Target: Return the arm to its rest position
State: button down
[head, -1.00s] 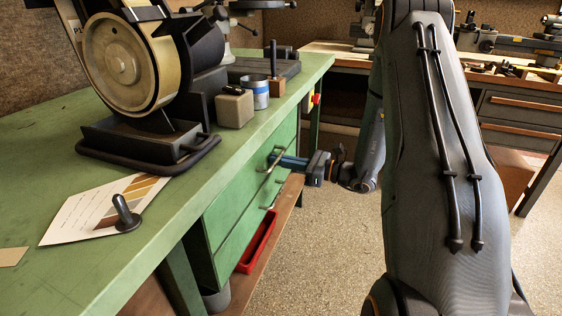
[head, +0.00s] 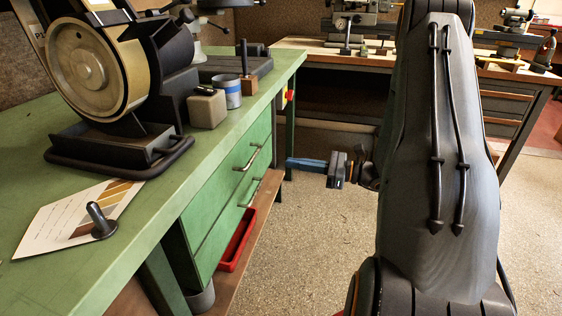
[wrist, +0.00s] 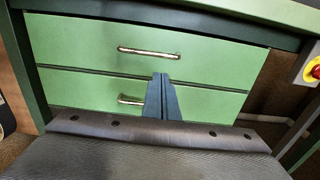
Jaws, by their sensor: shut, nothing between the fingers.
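My gripper (head: 290,164) shows in the head view, in front of the green bench's drawers and apart from them, over the open floor. Its blue fingers point left toward the drawer fronts. In the wrist view my gripper (wrist: 162,76) has its two fingers together with nothing between them. Behind the fingertips are the upper drawer handle (wrist: 149,53) and the lower drawer handle (wrist: 130,100). Both drawers look shut. My arm fills the right of the head view and hides part of the room.
The green bench (head: 160,200) carries a belt grinder (head: 95,75), a grey block (head: 207,108), a blue-banded tin (head: 229,92) and a card (head: 60,225). A red tray (head: 237,240) sits on the low shelf. A red button (wrist: 314,70) is at the bench's end. Floor (head: 290,250) is clear.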

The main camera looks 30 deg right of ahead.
jog(key=shift+s+d, duration=0.4)
jog(key=s+a+r+n+g+h, duration=0.3)
jog(key=s+a+n+g, duration=0.45)
jog(key=a, duration=0.55)
jog(key=s+a+r+n+g+h, duration=0.2)
jog(key=s+a+r+n+g, duration=0.2)
jog(key=s+a+n+g, duration=0.6)
jog(key=s+a+r+n+t+h, duration=0.3)
jog(key=s+n+t+h, duration=0.4)
jog(key=n, duration=0.4)
jog(key=d+r+m+g+h+p, duration=0.1)
jog(key=d+r+p, duration=0.6)
jog(key=p, duration=0.8)
jog(key=shift+s+d+r+m+h, duration=0.4)
jog(key=shift+d+m, duration=0.25)
jog(key=shift+d, duration=0.25)
